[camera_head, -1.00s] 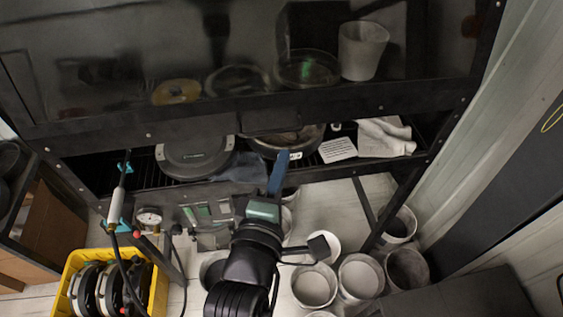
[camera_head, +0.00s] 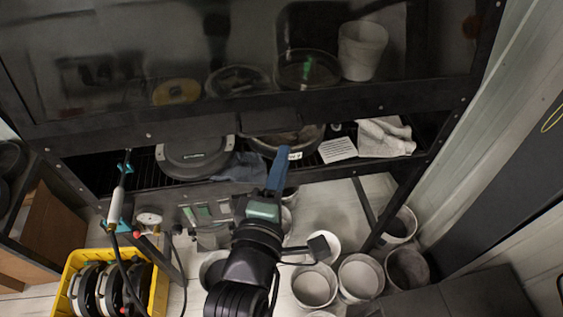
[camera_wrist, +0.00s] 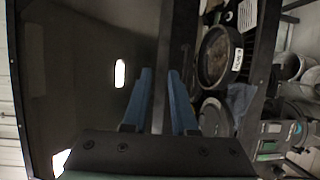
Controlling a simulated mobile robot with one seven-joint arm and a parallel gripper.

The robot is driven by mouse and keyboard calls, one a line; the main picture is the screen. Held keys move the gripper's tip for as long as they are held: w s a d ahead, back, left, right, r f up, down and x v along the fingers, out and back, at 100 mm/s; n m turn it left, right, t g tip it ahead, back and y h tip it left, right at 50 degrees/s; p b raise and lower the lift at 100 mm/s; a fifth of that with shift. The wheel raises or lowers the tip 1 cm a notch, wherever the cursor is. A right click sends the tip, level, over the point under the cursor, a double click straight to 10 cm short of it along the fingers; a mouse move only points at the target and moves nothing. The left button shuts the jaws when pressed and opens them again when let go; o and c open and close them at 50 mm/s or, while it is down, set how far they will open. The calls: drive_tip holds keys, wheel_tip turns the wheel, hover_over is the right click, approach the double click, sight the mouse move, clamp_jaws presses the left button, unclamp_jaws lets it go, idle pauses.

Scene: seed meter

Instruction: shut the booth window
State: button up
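The booth window (camera_head: 130,45) is a large dark glass pane in a black frame across the top of the head view. Its bottom rail (camera_head: 190,118) is raised, with an open gap below it showing the booth floor. A dark tab-like handle (camera_head: 270,124) is on the rail. My gripper (camera_head: 278,166) points up at the rail just below this handle. In the wrist view, the pane fills the left side, and my two blue fingers (camera_wrist: 160,95) are apart, with a grey-black strip visible between them. I cannot tell whether they touch the rail or handle.
In the gap are a round lidded pan (camera_head: 195,155), a dark bowl (camera_head: 285,142), a white card (camera_head: 338,150) and a pale cloth (camera_head: 385,137). Several buckets (camera_head: 361,276) stand below right. A yellow crate (camera_head: 75,262) and a hanging cable tool (camera_head: 117,205) are at left.

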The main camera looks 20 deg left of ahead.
drive_tip(key=shift+o, duration=1.1)
drive_tip(key=shift+s, duration=0.1)
drive_tip(key=v, duration=1.2)
drive_tip(key=shift+s+d, duration=0.2)
drive_tip(key=shift+s, duration=0.15)
drive_tip(key=shift+w+r, duration=0.1)
